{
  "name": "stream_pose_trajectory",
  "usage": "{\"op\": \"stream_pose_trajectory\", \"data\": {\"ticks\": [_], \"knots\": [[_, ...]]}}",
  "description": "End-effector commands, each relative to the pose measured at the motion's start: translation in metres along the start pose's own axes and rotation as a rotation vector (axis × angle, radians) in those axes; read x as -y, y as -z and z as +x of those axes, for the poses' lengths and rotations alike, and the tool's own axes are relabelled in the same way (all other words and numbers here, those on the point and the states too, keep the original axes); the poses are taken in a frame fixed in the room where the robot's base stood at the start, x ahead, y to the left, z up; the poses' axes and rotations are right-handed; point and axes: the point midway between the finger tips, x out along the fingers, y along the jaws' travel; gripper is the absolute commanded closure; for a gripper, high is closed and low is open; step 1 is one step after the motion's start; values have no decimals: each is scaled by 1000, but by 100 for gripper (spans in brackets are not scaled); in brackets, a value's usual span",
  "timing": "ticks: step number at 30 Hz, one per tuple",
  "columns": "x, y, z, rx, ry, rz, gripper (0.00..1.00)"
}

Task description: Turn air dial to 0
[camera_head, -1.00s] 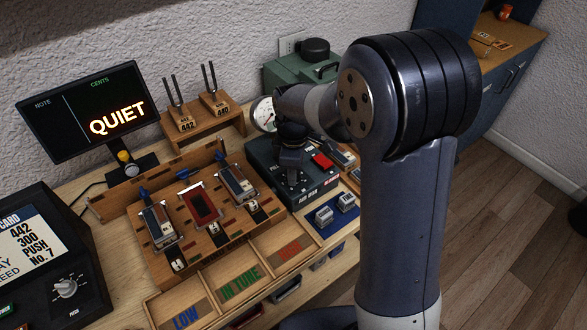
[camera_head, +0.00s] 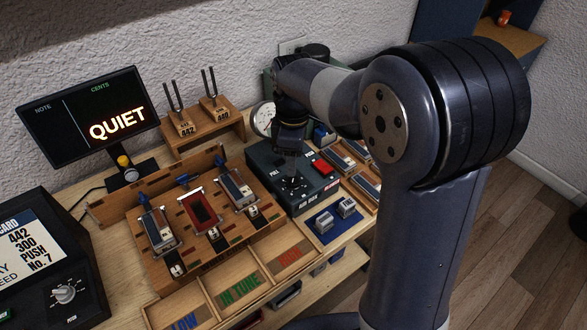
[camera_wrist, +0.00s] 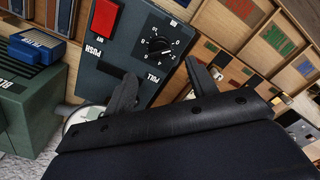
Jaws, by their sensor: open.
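The air dial (camera_wrist: 159,45) is a round black knob with a ring of white numbers, on a dark grey box (camera_wrist: 118,85) in the wrist view. The number its mark points to is too small to read surely. In the head view the dial (camera_head: 295,184) shows small on the box top (camera_head: 268,160). My gripper (camera_wrist: 160,69) is open and empty, with one finger on each side below the dial in the wrist view. In the head view my gripper (camera_head: 291,155) points down over the box; whether the fingertips touch it is unclear.
A red button (camera_head: 321,168) sits beside the dial on the box. A round white gauge (camera_head: 263,118) stands behind. Left is a wooden rack (camera_head: 180,225) with reed parts; in front are labelled trays (camera_head: 238,290) and a blue mat (camera_head: 325,228). The display (camera_head: 85,112) reads QUIET.

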Motion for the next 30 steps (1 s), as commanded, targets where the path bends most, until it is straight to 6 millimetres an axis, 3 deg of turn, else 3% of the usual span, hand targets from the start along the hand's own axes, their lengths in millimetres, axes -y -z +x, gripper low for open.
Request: {"op": "stream_pose_trajectory", "data": {"ticks": [3, 7, 18, 23, 30], "knots": [[0, 0, -20, -2, -3, 0, 46], [0, 0, -33, -1, -1, 0, 46], [0, 0, -38, 0, 1, 0, 46], [0, 0, -31, 1, 1, 0, 46], [1, 0, 6, 3, 5, 0, 46]]}}
